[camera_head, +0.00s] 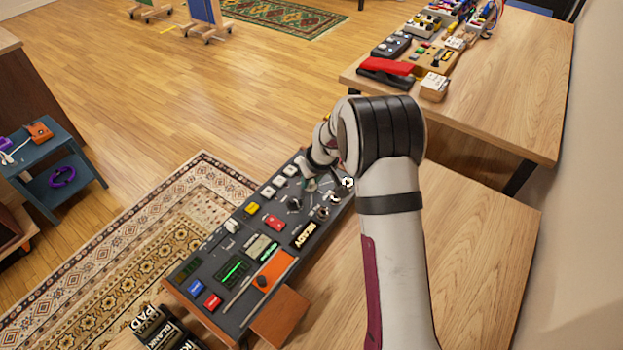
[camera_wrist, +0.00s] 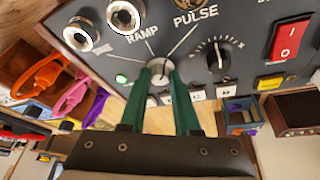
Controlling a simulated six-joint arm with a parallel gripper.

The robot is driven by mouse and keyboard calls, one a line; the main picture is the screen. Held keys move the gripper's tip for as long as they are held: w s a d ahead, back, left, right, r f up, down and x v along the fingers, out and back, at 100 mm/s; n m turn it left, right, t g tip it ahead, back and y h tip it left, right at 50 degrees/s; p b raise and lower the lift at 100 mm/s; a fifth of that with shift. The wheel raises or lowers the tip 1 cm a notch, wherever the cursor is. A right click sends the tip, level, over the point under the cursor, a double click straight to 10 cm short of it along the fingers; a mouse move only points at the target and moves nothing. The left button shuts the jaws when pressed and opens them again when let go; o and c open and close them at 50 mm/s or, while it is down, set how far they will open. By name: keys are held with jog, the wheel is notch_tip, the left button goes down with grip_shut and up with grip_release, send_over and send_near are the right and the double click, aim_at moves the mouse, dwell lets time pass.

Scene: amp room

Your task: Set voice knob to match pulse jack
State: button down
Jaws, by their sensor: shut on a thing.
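My gripper (camera_wrist: 161,68) is shut on the voice knob (camera_wrist: 159,74), a small pale round knob; its teal fingers stand on either side of it. Printed lines fan out from the knob to the SINE, RAMP and PULSE labels. The PULSE jack (camera_wrist: 188,3) is at the top edge, partly cut off, up and right of the knob. The RAMP jack (camera_wrist: 125,15) and SINE jack (camera_wrist: 80,35) are silver rings to the left. The knob's pointer direction cannot be told. In the head view my gripper (camera_head: 311,184) is at the console's far right end, partly hidden by my arm.
A black knob with a tick scale (camera_wrist: 218,58) and a red rocker switch (camera_wrist: 288,40) are right of the fingers. The console (camera_head: 190,262) lies on a wooden table (camera_head: 480,250); another table (camera_head: 520,90) holds gear behind.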

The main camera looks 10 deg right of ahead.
jog(key=c, duration=0.6)
grip_release()
jog(key=v, duration=1.5)
jog(key=shift+s+r, duration=0.15)
jog(key=shift+r, duration=0.2)
jog(key=s+a+m+g, duration=0.1)
jog(key=s+m, duration=0.2)
jog(key=s, duration=0.8)
jog(key=s+a+r+m+g, duration=0.1)
jog(key=s+a+m+g, duration=0.1)
jog(key=s, duration=0.9)
jog(key=s+a+m+g, duration=0.1)
jog(key=s+m, duration=0.3)
jog(key=s, duration=0.7)
jog(key=shift+s+a+r+g+y, duration=0.2)
jog(key=shift+s+r+g+y, duration=0.05)
jog(key=shift+r+g+y, duration=0.1)
